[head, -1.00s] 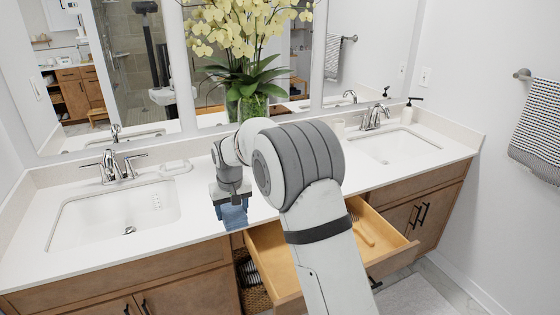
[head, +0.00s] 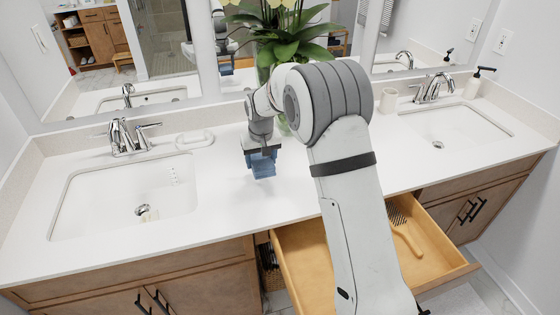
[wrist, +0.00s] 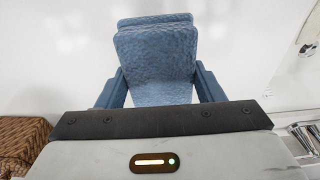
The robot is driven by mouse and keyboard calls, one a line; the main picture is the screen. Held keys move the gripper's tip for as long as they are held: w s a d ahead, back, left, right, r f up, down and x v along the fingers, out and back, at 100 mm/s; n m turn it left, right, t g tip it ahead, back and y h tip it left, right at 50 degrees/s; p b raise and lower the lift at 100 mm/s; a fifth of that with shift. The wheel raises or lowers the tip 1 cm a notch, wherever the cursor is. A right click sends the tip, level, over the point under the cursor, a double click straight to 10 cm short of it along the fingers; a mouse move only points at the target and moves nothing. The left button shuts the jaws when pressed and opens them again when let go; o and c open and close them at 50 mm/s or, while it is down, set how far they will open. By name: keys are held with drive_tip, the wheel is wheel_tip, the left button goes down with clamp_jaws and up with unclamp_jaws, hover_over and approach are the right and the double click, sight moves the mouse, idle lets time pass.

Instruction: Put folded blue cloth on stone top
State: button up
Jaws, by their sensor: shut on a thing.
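My gripper (head: 260,150) is shut on the folded blue cloth (head: 263,165), which hangs below it over the white stone top (head: 240,205) between the two sinks. In the wrist view the blue cloth (wrist: 157,60) sits between the two fingers, with white surface behind it. In the head view the cloth looks to be a little above the stone top, but I cannot tell the exact gap.
An open drawer (head: 440,268) with a brush (head: 405,235) juts out below the counter. The left sink (head: 125,195) and right sink (head: 455,125) flank the clear middle. A soap dish (head: 195,139), flower vase and cup (head: 389,100) stand toward the back.

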sight(263, 182)
drive_tip(key=shift+f+p, duration=0.35)
drive_tip(key=shift+f, duration=2.95)
drive_tip(key=o, duration=1)
drive_tip(key=shift+c, duration=0.2)
drive_tip(key=shift+r, duration=0.1)
